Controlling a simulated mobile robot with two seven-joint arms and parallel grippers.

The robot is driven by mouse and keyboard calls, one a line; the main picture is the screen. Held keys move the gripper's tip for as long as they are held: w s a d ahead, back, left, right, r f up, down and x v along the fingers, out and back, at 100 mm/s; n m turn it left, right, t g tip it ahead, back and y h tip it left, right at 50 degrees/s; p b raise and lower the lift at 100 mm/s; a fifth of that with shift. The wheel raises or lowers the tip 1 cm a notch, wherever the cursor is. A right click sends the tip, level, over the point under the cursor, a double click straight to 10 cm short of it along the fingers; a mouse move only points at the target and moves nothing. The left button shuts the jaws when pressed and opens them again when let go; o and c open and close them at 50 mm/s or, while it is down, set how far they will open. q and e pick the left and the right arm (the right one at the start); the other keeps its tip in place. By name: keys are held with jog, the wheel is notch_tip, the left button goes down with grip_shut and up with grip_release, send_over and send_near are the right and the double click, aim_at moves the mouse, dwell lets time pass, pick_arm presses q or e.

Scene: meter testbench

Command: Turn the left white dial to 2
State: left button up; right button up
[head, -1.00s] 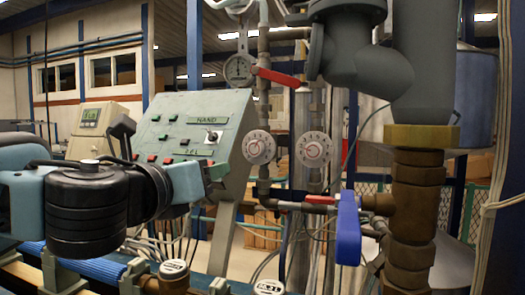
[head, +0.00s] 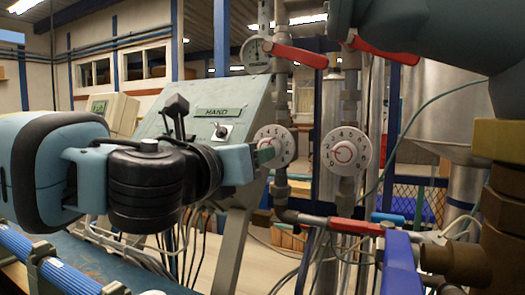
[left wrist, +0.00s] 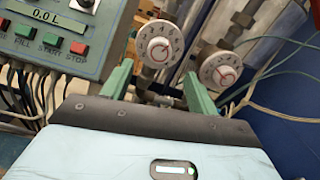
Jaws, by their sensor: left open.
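The left white dial (head: 287,140) is a round numbered disc on a vertical pipe; its red-ringed middle is partly hidden by my left gripper in the head view. In the left wrist view the left dial (left wrist: 160,45) shows just beyond and between the fingertips, with a gap. My left gripper (head: 264,155) is open, its green fingers pointing toward the dial, and they also show in the left wrist view (left wrist: 158,72). I cannot read the dial's setting surely. The right white dial (head: 346,150) stands beside it, right of the fingers. My right gripper is not in view.
A sloped control panel (head: 213,95) with buttons and a switch stands left of the dials. Red-handled levers (head: 295,55) are above the dials. A blue valve handle (head: 400,265) and pipes lie below right. Large brown pipework (head: 500,220) fills the right side.

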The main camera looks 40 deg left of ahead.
pick_arm(q)
jog(key=x, duration=0.6)
jog(key=shift+w+a, duration=0.2)
jog(key=shift+w, duration=0.15)
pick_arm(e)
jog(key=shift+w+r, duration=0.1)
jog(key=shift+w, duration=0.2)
pick_arm(q)
jog(key=c, duration=1)
jog(key=shift+f, duration=0.1)
